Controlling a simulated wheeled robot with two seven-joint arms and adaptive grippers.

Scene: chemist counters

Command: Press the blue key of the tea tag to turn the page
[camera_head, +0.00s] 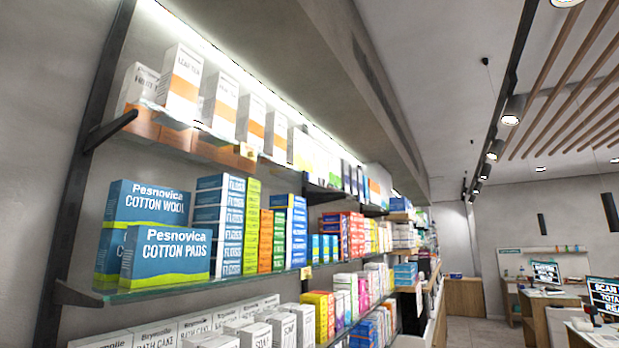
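White and orange tea boxes stand on the top shelf, one lettered "LEAF TEA" (181,86) and one lettered "FRUIT T..." (139,87). A small pale tag (248,150) sits on the front edge of that shelf, below and right of the leaf tea box. It is too small to read, and I cannot make out a blue key on it. Neither of my grippers is in view.
A glass shelf (150,292) below holds blue cotton boxes (165,254) and carries another small tag (306,273). Soap boxes fill the lowest visible shelf. Counters with screens (546,272) stand far right, with some floor before them.

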